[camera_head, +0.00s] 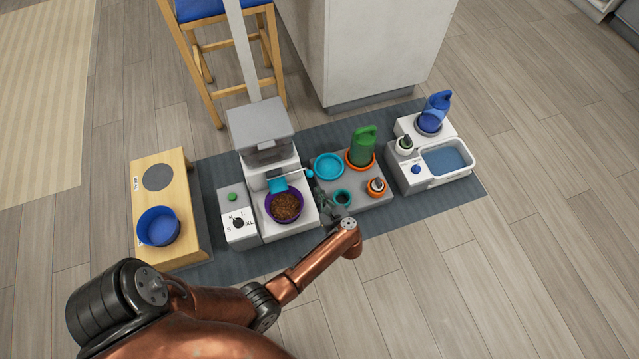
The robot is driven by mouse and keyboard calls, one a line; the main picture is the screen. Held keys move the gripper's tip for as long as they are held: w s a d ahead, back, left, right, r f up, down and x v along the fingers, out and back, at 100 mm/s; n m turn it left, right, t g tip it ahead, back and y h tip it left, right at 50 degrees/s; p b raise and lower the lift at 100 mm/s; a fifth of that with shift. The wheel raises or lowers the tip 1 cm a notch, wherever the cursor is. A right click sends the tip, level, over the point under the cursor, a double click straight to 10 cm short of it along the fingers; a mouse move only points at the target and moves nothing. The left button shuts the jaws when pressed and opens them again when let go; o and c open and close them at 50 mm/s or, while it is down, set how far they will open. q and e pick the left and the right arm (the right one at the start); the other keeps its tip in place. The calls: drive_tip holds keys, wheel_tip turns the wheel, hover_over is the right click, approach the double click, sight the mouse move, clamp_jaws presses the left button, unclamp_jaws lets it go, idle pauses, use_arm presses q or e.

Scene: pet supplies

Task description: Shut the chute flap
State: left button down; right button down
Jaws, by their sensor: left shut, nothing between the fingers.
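The feeder (264,121) stands on the mat, with a grey hopper on top and a white base. Its chute flap (277,185) is a small teal piece at the chute mouth, above a purple bowl (271,208) of brown kibble. A thin pale lever runs right from the flap to a teal knob (308,173). My left gripper (319,189) is shut and empty, just right of the feeder base and just below the knob. I cannot tell whether it touches the knob. The flap's exact angle is too small to read. My right gripper is not in view.
A control box (238,230) with a dial and green button stands left of the feeder. A wooden stand with a blue bowl (158,226) is at far left. A grey tray with a green watering can (362,146) is close right of my gripper. A water basin (446,160) is farther right.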

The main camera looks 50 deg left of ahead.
use_arm(q)
drive_tip(key=a, duration=0.1)
drive_tip(key=a+r, duration=0.1)
drive_tip(key=w+a, duration=0.1)
drive_tip(key=shift+a+r, duration=0.15)
drive_tip(key=shift+r, duration=0.2)
drive_tip(key=shift+s+r, duration=0.1)
